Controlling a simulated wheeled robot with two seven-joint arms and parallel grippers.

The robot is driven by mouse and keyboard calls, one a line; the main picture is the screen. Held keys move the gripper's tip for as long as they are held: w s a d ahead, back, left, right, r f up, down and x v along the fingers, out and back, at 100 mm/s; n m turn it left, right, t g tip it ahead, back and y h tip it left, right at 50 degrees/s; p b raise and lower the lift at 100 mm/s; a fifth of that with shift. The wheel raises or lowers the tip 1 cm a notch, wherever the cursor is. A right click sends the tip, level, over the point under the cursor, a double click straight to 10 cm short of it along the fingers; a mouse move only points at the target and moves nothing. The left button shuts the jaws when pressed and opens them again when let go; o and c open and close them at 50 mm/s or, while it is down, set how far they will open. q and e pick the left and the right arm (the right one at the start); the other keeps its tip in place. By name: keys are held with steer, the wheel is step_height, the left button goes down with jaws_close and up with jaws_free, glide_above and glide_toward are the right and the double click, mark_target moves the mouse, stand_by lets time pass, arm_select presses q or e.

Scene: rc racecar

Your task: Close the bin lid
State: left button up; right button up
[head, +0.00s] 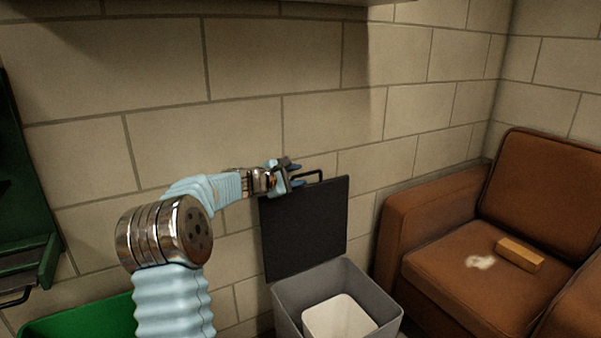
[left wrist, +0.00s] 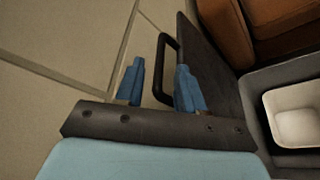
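The grey bin (head: 291,300) stands against the block wall, with its dark lid (head: 305,229) raised upright at the back. A black handle (head: 313,174) sticks up from the lid's top edge. My left gripper (head: 290,174) is at the lid's upper left corner, beside the handle. In the left wrist view, the left gripper (left wrist: 158,82) has its two blue fingers apart, with the handle (left wrist: 166,68) between or just beyond the fingertips; contact cannot be told. The lid (left wrist: 212,55) and bin (left wrist: 262,110) also show there. My right gripper is not in view.
A white container (head: 338,318) sits inside the bin. A brown sofa (head: 440,215) stands close on the right, with a tan block (head: 519,254) on its seat. A green object (head: 80,322) is at lower left, and a green frame (head: 28,190) is at the left wall.

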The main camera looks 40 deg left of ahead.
arm_select(q)
steer(key=shift+x, duration=1.15)
jaws_close()
